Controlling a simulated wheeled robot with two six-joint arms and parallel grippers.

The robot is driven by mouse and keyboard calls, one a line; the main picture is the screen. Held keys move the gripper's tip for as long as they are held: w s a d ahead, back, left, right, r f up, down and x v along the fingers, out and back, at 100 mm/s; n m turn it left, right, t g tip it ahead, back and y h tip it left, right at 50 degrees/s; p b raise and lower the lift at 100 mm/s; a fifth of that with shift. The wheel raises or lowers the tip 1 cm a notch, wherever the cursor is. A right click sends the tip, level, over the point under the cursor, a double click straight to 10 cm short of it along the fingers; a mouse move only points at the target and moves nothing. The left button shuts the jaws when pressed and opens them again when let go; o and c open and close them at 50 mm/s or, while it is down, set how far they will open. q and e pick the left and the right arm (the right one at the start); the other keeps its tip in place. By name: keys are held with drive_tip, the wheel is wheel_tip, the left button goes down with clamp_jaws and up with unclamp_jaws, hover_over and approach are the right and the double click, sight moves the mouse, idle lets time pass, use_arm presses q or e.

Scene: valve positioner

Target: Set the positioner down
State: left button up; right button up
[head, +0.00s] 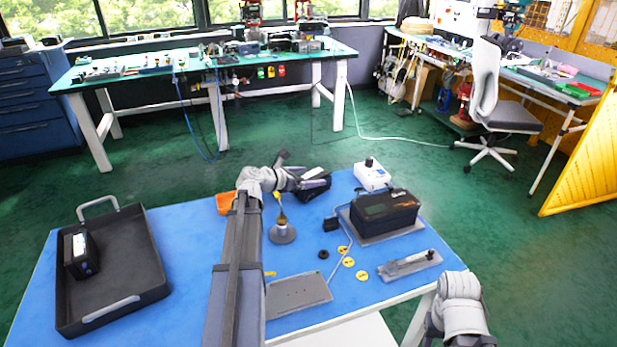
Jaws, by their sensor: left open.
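A black box-shaped device with orange lettering, which looks like the positioner (386,207), sits on a grey plate at the right of the blue table (185,228). My left gripper (308,174) is open near the table's far edge, left of the device and apart from it. Nothing shows held in it, though its jaws are small and partly hidden by its own wrist. My right arm shows only as a grey link at the lower right; its gripper is not in view.
A black tray (135,257) on the left holds a small black box (78,252). A white box (371,175), grey round-based piece (282,233), yellow discs (348,262), flat grey plate (299,293) and metal bracket (410,264) lie on the table. Blue table is bare between tray and left arm.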

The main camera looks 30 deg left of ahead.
use_arm(q)
drive_tip(key=shift+r, duration=0.2)
drive_tip(key=p+v, duration=0.5)
drive_tip(key=v, duration=0.7)
drive_tip(key=shift+f, duration=0.1)
idle(1.6)
